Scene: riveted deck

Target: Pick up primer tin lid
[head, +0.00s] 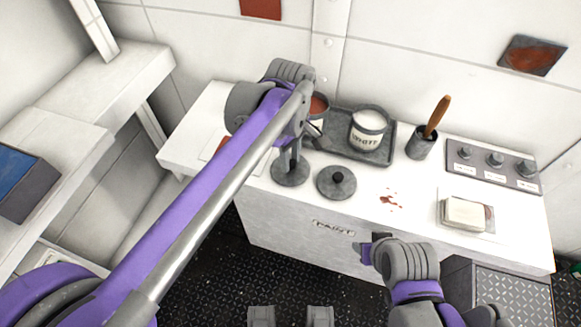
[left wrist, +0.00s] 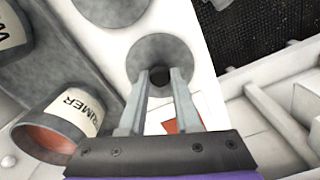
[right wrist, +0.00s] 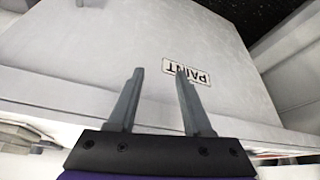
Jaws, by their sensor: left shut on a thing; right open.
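A round grey lid (head: 291,174) is at the bench top's front left, near the primer tin (head: 318,104); I take it as the primer tin lid. My left gripper (head: 287,153) reaches down from above and is shut on its knob. In the left wrist view the fingers (left wrist: 160,76) flank the knob, over the lid's disc (left wrist: 152,47). I cannot tell whether the lid touches the bench. The open primer tin (left wrist: 62,127) shows its label and red paint. My right gripper (right wrist: 155,78) is open and empty, facing the bench front; the head view shows it low (head: 365,253).
A second knobbed grey lid (head: 337,184) lies just right of the held one. Behind are a grey tray (head: 345,148) with a white-paint tin (head: 367,131), and a brush pot (head: 420,146). A switch panel (head: 490,172) and a pale block (head: 464,212) stand right. Red spots (head: 390,201) mark the bench.

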